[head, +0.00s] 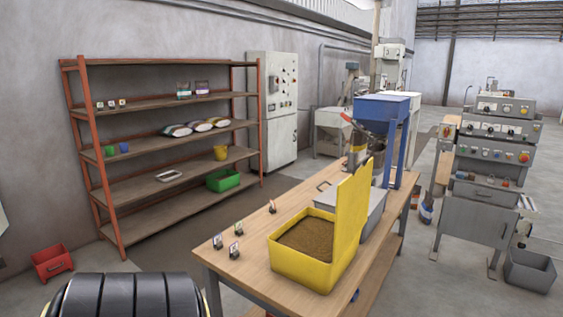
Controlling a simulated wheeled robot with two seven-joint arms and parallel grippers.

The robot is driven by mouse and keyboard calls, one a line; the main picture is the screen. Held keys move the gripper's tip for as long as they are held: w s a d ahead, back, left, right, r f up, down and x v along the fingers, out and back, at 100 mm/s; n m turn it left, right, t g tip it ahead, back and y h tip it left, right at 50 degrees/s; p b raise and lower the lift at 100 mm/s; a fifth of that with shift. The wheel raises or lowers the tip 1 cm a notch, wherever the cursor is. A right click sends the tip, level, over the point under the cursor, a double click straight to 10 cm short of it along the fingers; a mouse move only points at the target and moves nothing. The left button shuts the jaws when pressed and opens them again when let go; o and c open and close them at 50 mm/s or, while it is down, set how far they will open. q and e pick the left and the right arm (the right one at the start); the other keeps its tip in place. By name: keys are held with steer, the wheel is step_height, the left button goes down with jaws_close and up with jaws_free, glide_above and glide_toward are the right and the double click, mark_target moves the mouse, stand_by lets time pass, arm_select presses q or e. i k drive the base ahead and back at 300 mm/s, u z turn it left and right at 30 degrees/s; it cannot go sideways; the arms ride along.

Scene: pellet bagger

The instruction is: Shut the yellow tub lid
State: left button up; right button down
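The yellow tub (301,271) stands on the wooden table and is filled with brown pellets (308,239). Its yellow lid (351,213) stands open, roughly upright along the tub's right side. Neither of my grippers shows in the head view. A black ribbed part at the bottom left edge seems to be part of my own body.
The wooden table (233,273) holds small tagged clips (234,250) left of the tub and a grey box (376,206) behind the lid. A blue hopper (378,111) stands at the table's far end. Orange-posted shelves (149,148) stand left, a control console (476,212) right.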

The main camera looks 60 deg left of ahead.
mark_target(353, 192)
steer(key=u, duration=1.25)
steer(key=i, duration=1.45)
steer(key=u, duration=1.3)
